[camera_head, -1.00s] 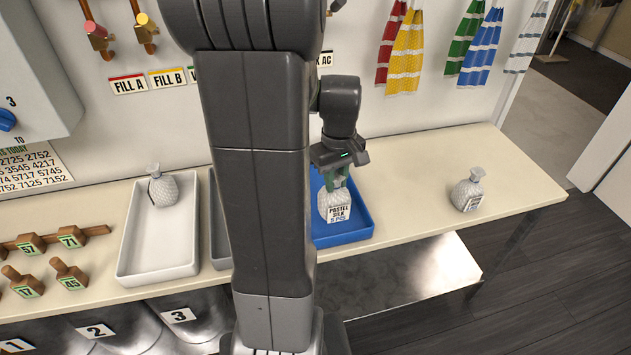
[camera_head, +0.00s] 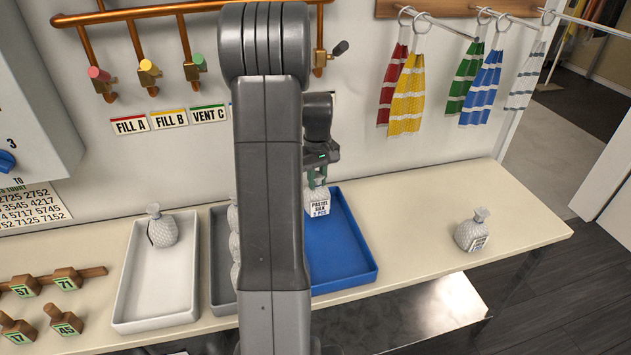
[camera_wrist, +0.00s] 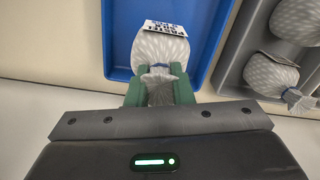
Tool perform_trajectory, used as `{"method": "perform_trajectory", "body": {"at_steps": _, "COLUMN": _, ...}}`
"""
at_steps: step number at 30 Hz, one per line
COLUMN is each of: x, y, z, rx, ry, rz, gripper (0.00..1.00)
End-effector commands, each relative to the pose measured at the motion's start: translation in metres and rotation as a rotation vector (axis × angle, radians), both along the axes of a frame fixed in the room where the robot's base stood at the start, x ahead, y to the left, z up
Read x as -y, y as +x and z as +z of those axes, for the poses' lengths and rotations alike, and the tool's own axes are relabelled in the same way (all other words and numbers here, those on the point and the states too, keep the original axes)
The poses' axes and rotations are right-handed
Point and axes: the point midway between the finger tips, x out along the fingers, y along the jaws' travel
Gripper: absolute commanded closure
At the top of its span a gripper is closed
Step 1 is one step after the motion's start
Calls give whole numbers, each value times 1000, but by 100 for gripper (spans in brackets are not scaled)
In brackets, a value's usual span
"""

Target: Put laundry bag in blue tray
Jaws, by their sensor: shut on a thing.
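My gripper (camera_head: 317,182) is shut on the neck of a pale, ribbed laundry bag (camera_head: 319,204) with a white label that reads "PASTEL SILK". In the head view the bag hangs upright over the back left part of the blue tray (camera_head: 368,275). It seems to be above the tray floor, though the exact height is hard to judge. In the wrist view the green fingers (camera_wrist: 160,88) pinch the neck, and the bag's body (camera_wrist: 160,48) overlaps the blue tray (camera_wrist: 118,45). My arm hides the tray's left side in the head view.
A white tray (camera_head: 125,295) holds one bag (camera_head: 162,228). A grey tray (camera_head: 220,270) beside the blue one holds several bags, partly hidden by my arm. Another bag (camera_head: 472,231) stands on the counter (camera_head: 430,210) at the right. Striped towels (camera_head: 408,95) hang on the wall.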

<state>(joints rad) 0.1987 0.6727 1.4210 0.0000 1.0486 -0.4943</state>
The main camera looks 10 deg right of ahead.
Motion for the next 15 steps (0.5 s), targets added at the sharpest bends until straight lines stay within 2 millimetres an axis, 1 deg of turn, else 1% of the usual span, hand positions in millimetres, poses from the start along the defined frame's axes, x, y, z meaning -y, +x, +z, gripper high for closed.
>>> {"method": "perform_trajectory", "body": {"at_steps": 1, "x": 0, "y": 5, "z": 1, "rx": 1, "ry": -1, "rz": 0, "gripper": 100}}
{"method": "perform_trajectory", "body": {"at_steps": 5, "x": 0, "y": 12, "z": 1, "rx": 1, "ry": -1, "rz": 0, "gripper": 100}}
{"method": "perform_trajectory", "body": {"at_steps": 8, "x": -1, "y": 21, "z": 1, "rx": 1, "ry": -1, "rz": 1, "gripper": 100}}
{"method": "perform_trajectory", "body": {"at_steps": 12, "x": -1, "y": 18, "z": -24, "rx": -3, "ry": 1, "rz": 0, "gripper": 100}}
{"method": "perform_trajectory", "body": {"at_steps": 15, "x": -1, "y": 19, "z": -34, "rx": 0, "ry": 0, "rz": 0, "gripper": 100}}
